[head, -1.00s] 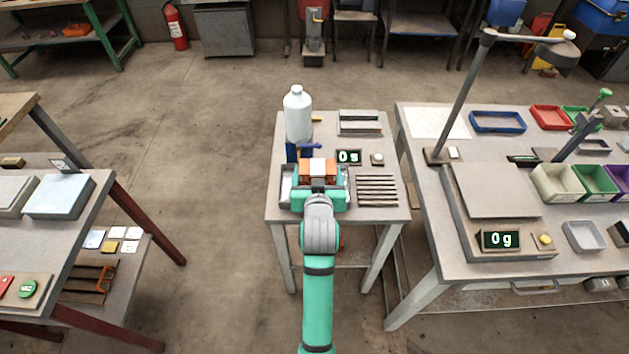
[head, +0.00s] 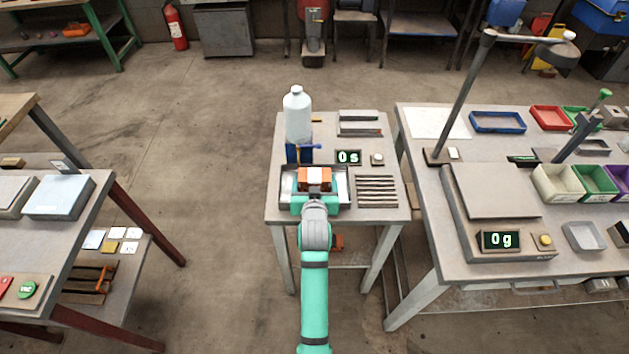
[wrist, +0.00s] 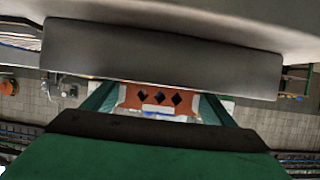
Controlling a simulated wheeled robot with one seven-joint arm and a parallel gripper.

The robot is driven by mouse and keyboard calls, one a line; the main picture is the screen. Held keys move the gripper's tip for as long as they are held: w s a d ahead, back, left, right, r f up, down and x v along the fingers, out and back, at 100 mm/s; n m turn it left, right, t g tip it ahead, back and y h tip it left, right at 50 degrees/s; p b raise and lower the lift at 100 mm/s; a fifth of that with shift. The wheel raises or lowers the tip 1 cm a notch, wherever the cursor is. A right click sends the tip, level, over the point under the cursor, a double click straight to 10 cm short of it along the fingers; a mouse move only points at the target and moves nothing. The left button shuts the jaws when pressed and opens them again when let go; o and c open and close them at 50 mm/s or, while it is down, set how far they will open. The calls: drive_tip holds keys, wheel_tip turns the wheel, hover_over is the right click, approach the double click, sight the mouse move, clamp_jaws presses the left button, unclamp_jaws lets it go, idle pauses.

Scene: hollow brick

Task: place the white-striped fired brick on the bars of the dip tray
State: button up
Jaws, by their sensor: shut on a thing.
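The white-striped brick (head: 314,180) is orange with a white band and sits between the fingers of my gripper (head: 315,190), which is shut on it. In the wrist view the brick (wrist: 158,99) shows dark diamond-shaped holes, with a green finger at each side. The dip tray (head: 342,188) is a grey metal tray on the small table, directly under and around the brick. My gripper hides most of its inside, so I cannot tell whether the brick touches the bars.
A white bottle (head: 297,115) and a blue item (head: 298,152) stand just behind the tray. A timer (head: 348,157) reads 0 s. A slatted rack (head: 377,190) lies right of the tray. A larger bench (head: 430,200) stands to the right.

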drive_tip(key=o, duration=1.3)
drive_tip(key=shift+f, duration=0.1)
drive_tip(key=v, duration=1.2)
drive_tip(key=s+f, duration=0.4)
drive_tip(key=s, duration=0.5)
drive_tip(key=s+f, duration=0.3)
drive_tip(key=s, duration=0.5)
drive_tip(key=shift+t, duration=0.9)
drive_tip(key=v, duration=2)
drive_tip(key=shift+s+r, duration=0.1)
drive_tip(key=shift+s, duration=0.1)
